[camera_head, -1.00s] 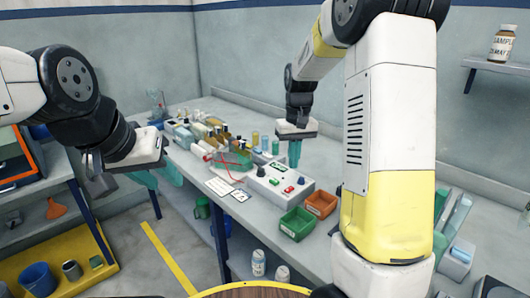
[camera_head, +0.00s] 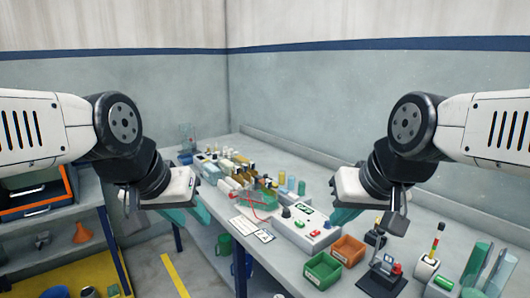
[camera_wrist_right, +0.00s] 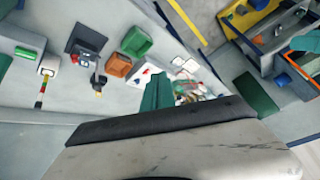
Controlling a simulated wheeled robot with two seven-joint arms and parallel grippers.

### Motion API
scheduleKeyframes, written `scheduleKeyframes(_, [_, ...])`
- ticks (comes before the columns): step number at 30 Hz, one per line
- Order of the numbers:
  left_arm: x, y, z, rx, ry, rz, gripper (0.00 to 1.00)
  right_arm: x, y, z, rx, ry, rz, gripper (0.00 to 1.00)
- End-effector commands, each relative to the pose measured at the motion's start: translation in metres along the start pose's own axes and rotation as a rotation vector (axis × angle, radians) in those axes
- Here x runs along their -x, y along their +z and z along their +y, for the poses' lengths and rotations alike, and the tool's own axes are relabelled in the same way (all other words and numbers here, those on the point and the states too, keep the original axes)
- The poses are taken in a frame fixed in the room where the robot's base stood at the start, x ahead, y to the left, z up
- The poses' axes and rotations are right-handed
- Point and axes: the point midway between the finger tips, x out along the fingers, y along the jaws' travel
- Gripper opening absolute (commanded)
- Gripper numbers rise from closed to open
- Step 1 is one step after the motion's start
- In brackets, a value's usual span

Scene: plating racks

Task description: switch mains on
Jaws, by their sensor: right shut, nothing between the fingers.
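A white control box (camera_head: 305,230) with a small display, a dark knob and green and red buttons stands on the bench. I cannot tell which of these is the mains switch. My right gripper (camera_head: 345,216) is shut and empty, in the air in front of the bench items; its teal fingers show in the right wrist view (camera_wrist_right: 158,92). My left gripper (camera_head: 187,213) hangs left of the bench, apart from everything; its jaw gap is unclear.
A green tray (camera_head: 323,271) and an orange tray (camera_head: 348,250) sit at the bench front. A small signal light (camera_head: 430,260) stands at the right. Several bottles (camera_head: 240,168) and red wires crowd the bench's far left. Shelves (camera_head: 95,200) stand at the left.

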Motion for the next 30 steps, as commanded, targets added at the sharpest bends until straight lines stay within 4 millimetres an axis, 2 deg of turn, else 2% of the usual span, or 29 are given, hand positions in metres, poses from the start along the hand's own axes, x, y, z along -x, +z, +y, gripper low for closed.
scheduleKeyframes(8, [0.000, 0.000, 0.000, 0.000, 0.000, 0.000, 0.36, 0.000, -0.001, 0.000, -0.002, 0.000, 0.000, 0.00])
scheduleKeyframes(13, [0.000, 0.000, 0.000, 0.000, 0.000, 0.000, 0.36, -0.003, -0.014, 0.002, -0.053, -0.003, -0.032, 0.00])
scheduleKeyframes(20, [0.000, 0.000, 0.000, 0.000, 0.000, 0.000, 0.36, -0.021, -0.062, 0.012, -0.264, 0.018, -0.153, 0.00])
scheduleKeyframes(26, [0.000, 0.000, 0.000, 0.000, 0.000, 0.000, 0.36, -0.053, -0.106, 0.026, -0.476, 0.086, -0.262, 0.00])
scheduleKeyframes(30, [0.000, 0.000, 0.000, 0.000, 0.000, 0.000, 0.36, -0.082, -0.133, 0.035, -0.616, 0.159, -0.328, 0.00])
